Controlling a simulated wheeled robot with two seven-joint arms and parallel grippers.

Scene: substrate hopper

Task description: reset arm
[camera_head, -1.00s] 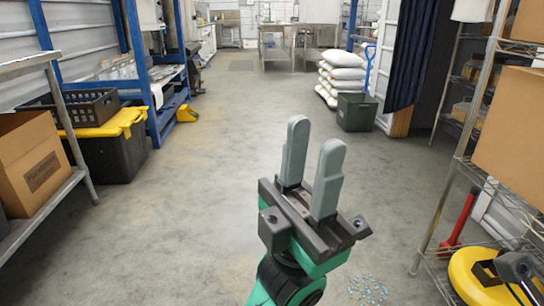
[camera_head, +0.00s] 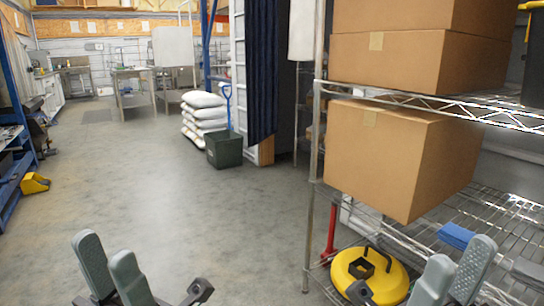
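My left gripper (camera_head: 104,251) is at the bottom left of the head view, above the floor. Its two grey fingers point up and stand apart with nothing between them. My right gripper (camera_head: 461,253) is at the bottom right, in front of the wire shelf. Its two grey finger tips are apart, and I see nothing held between them. The lower parts of both grippers and most of both arms are cut off by the bottom edge.
A wire shelf rack (camera_head: 311,190) stands close on the right, with large cardboard boxes (camera_head: 400,155) and a blue item (camera_head: 457,236). White sacks (camera_head: 203,114) and a green bin (camera_head: 224,150) stand further back. The middle floor is clear.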

